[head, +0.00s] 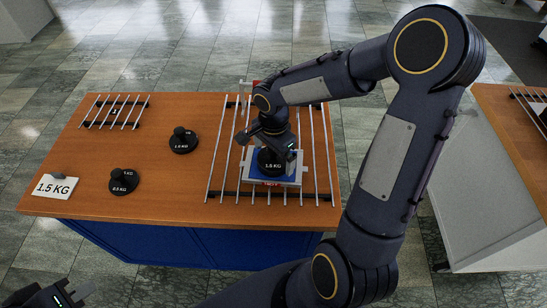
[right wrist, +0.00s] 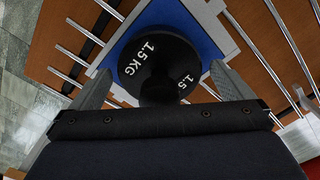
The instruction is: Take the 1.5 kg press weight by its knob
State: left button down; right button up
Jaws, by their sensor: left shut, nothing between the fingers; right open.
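The 1.5 kg press weight (head: 272,164) is a black disc with white lettering, sitting on the blue plate of a press (head: 291,181). In the right wrist view the weight (right wrist: 152,52) reads "1.5 KG" and its dark knob (right wrist: 160,90) appears between my two fingers. My right gripper (head: 271,143) is open just above the weight, with a finger on each side of the knob and a visible gap to each. In the head view the gripper hides most of the knob. My left gripper (head: 72,294) is shut and empty at the bottom left, away from the table.
Two other black weights, one at the back (head: 183,141) and one marked 0.5 KG (head: 123,181), stand left on the wooden table (head: 160,208). A "1.5 KG" card (head: 53,188) lies at the left edge. Metal rods (head: 218,160) flank the press; a small rack (head: 115,112) is back left.

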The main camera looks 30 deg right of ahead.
jog(key=shift+f, duration=0.4)
jog(key=shift+c, duration=0.4)
jog(key=c, duration=1.7)
jog(key=shift+w+r, duration=0.1)
jog(key=shift+c, duration=1)
jog(key=shift+r, duration=0.1)
